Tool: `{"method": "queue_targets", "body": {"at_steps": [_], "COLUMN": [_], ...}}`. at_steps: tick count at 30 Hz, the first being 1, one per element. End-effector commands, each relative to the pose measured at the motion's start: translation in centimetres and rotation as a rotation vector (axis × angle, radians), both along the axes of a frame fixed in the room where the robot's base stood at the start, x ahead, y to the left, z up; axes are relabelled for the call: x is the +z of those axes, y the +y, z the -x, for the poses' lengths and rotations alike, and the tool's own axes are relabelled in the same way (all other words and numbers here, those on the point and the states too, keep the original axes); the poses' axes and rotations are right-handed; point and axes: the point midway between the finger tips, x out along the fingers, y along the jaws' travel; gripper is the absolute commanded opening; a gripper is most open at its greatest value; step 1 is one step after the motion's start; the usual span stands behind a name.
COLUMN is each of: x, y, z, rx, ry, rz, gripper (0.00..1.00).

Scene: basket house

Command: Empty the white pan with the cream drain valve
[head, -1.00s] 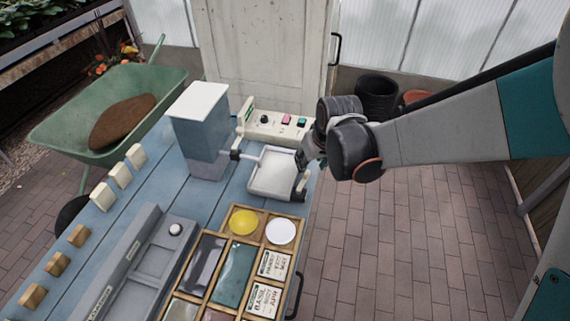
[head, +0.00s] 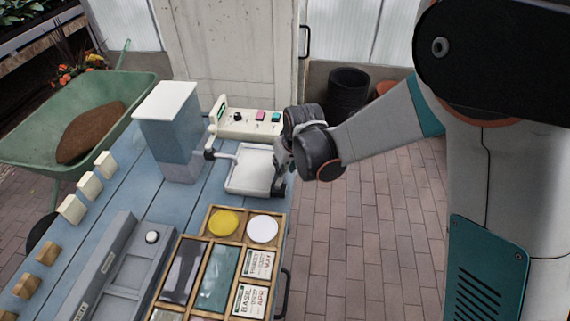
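The white pan (head: 249,168) is a shallow square tray at the far right part of the blue table, below a cream panel. No contents can be made out in it. A cream pipe-like piece (head: 222,155) joins its left side; I cannot tell whether it is the drain valve. My gripper (head: 281,165) is at the pan's right edge, beside the dark fitting there. The fingers are small and partly hidden by my wrist, so I cannot tell whether they touch or hold anything.
The cream panel (head: 247,123) has a knob and coloured buttons. A blue-grey box with a white top (head: 166,125) stands left of the pan. A wooden divided tray (head: 244,240) with yellow and white discs lies in front. A green wheelbarrow (head: 30,145) stands at left. Brick floor right of the table is clear.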

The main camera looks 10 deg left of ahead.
Motion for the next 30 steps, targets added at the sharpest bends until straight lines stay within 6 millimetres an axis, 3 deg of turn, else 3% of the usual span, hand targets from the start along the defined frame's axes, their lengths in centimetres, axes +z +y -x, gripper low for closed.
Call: {"method": "queue_targets", "body": {"at_steps": [8, 19, 28, 29, 30], "x": [0.0, 0.0, 0.1, 0.1, 0.1], "y": [0.1, 0.9, 1.0, 1.0, 1.0], "z": [-0.1, -0.3, -0.3, -0.3, -0.3], "rx": [0.019, 0.227, 0.238, 0.238, 0.237], "ry": [0.000, 0.000, -0.002, -0.002, -0.001], "rz": [0.000, 0.000, -0.001, -0.001, -0.002], "gripper": [0.00, 0.00, 0.00, 0.23, 0.32]}}
